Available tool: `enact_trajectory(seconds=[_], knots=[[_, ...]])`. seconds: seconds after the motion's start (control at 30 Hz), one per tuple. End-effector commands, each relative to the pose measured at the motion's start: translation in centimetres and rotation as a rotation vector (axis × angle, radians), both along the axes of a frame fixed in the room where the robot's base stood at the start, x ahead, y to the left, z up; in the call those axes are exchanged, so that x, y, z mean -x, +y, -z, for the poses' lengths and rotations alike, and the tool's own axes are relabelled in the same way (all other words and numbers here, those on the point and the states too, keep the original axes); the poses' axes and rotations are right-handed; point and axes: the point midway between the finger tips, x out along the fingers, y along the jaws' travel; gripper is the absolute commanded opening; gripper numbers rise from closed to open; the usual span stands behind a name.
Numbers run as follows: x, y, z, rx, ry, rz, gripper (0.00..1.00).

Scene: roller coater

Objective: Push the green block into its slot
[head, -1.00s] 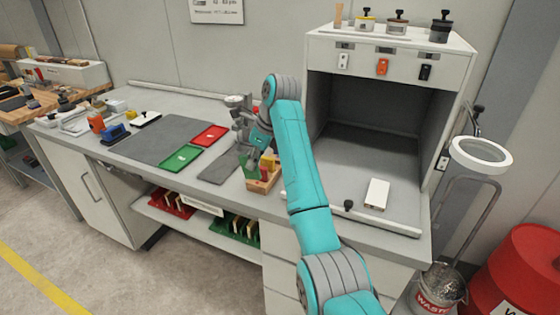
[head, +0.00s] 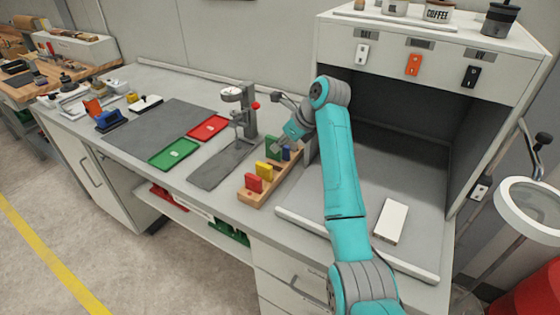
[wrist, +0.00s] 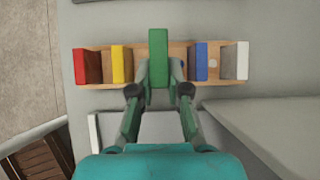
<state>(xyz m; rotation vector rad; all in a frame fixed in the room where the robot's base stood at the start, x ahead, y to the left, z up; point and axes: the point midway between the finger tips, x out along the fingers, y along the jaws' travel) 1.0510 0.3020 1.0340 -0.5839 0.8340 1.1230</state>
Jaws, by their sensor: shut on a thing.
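The green block (wrist: 158,57) is upright between the fingertips of my gripper (wrist: 158,88), which is shut on it. In the wrist view it is over the middle of the wooden rack (wrist: 141,55), between the yellow block (wrist: 121,64) and the blue block (wrist: 198,62). It looks larger and nearer than its neighbours, so it stands higher; its lower end and slot are hidden. In the head view the green block (head: 273,147) shows beyond the yellow block (head: 264,171), with my gripper (head: 281,144) at its right.
The rack also holds a red block (wrist: 88,66) and a white block (wrist: 239,60). A dial gauge stand (head: 248,115) is just behind the rack. The open booth (head: 400,150) is at the right. Red (head: 209,128) and green (head: 174,153) trays lie left.

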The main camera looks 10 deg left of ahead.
Motion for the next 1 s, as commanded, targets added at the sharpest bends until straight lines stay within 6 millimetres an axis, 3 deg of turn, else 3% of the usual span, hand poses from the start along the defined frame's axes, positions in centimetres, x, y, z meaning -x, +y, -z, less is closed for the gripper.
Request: enact_trajectory(seconds=[0.1, 0.5, 0.83, 0.87, 0.9, 0.93, 1.0], knots=[[0.0, 0.0, 1.9, 0.0, 0.002, 0.001, 0.0], [0.0, 0.0, 6.0, 0.0, 0.001, 0.001, 0.0], [0.0, 0.0, 6.2, 0.0, 0.0, 0.0, 0.0], [0.0, 0.0, 6.2, 0.0, 0.0, 0.0, 0.2], [0.0, 0.0, 6.2, 0.0, 0.0, 0.0, 0.3], [0.0, 0.0, 6.2, 0.0, 0.0, 0.0, 0.38], [0.0, 0.0, 6.2, 0.0, 0.0, 0.0, 0.41]])
